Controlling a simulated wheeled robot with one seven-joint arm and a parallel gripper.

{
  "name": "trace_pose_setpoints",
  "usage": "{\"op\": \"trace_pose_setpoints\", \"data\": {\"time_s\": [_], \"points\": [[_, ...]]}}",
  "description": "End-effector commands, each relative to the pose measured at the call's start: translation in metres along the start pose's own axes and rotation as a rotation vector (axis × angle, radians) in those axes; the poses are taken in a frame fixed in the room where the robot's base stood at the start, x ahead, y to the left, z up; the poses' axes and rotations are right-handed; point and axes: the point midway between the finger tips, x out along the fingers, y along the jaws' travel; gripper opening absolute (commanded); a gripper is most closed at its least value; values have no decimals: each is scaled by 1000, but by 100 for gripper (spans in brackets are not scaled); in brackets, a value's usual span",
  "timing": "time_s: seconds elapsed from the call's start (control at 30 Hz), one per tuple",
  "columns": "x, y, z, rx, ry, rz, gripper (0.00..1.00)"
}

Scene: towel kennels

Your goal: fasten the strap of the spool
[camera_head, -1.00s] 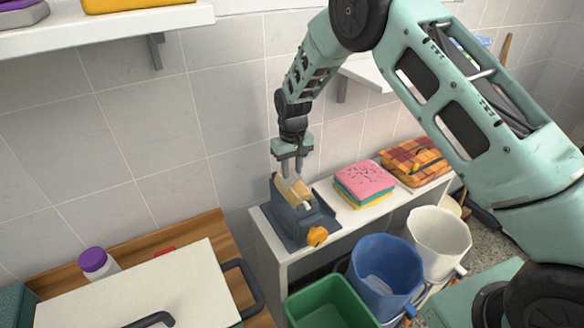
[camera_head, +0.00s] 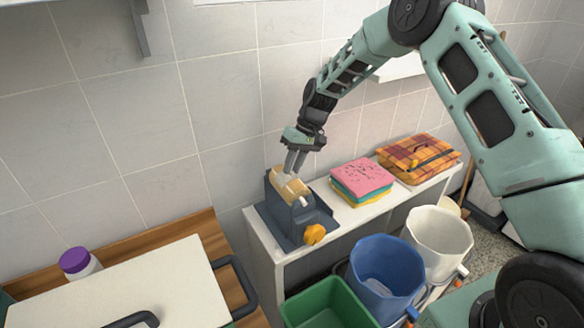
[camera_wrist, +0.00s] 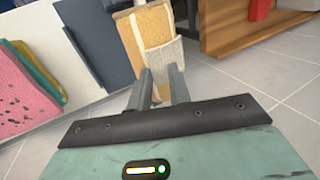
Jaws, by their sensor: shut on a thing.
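The spool (camera_head: 283,187) is a tan roll seated in a dark grey stand (camera_head: 310,222) with an orange knob (camera_head: 314,234). It stands on the left end of a white shelf top. In the wrist view the spool (camera_wrist: 144,22) shows beyond my fingers, with a paler strap flap (camera_wrist: 163,60) over its near part. My gripper (camera_head: 292,173) is over the top of the spool, tilted, its fingers pointing down and slightly left. In the wrist view my gripper (camera_wrist: 160,85) is shut at the strap's near end. The fingers hide the pinched part.
Folded pink, yellow and teal cloths (camera_head: 361,180) and a plaid folded blanket (camera_head: 418,158) lie to the right on the white shelf (camera_head: 258,238). Blue (camera_head: 386,277), white (camera_head: 439,240) and green (camera_head: 327,304) bins stand in front. A purple-capped bottle (camera_head: 75,262) is at left.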

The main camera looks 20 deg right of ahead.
Motion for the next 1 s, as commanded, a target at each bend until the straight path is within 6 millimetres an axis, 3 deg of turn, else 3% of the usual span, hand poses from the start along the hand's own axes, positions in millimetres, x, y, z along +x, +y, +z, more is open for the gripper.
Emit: {"op": "trace_pose_setpoints", "data": {"time_s": [0.17, 0.2, 0.3, 0.67, 0.83, 1.0], "points": [[6, 0, 2, 0, -8, -1, 0], [6, 0, 2, 0, -8, -1, 25], [6, 0, 2, 0, -9, -1, 50], [-1, -1, 1, 0, -3, 0, 50], [-24, 0, 0, 0, 1, 2, 50], [-63, 1, 0, -1, 2, 2, 50]]}}
